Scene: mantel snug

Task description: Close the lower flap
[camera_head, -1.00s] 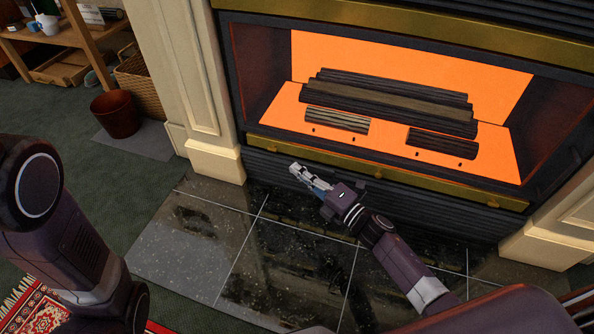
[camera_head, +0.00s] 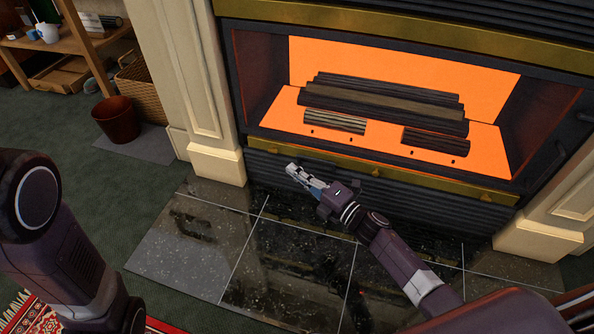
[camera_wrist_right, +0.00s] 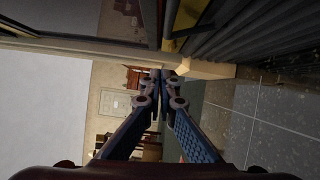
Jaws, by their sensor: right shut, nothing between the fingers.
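The lower flap (camera_head: 420,205) is a dark, ribbed panel below the brass strip under the glowing fireplace opening. Its ribbed face also shows at the upper right of the right wrist view (camera_wrist_right: 270,30). How far it stands open is hard to tell. My right gripper (camera_head: 291,168) is shut and empty, in front of the panel's left part and just below the brass strip. Its fingertips meet in the right wrist view (camera_wrist_right: 160,75). I cannot tell whether it touches the flap. My arm hides part of the panel. My left arm shows at the left, its gripper out of view.
The brass strip (camera_head: 400,172) runs above the flap. Cream pillars stand at the left (camera_head: 215,160) and right (camera_head: 540,238). The glossy tiled hearth (camera_head: 200,235) is clear in front. A brown bin (camera_head: 117,119) and a wicker basket (camera_head: 141,88) stand further left.

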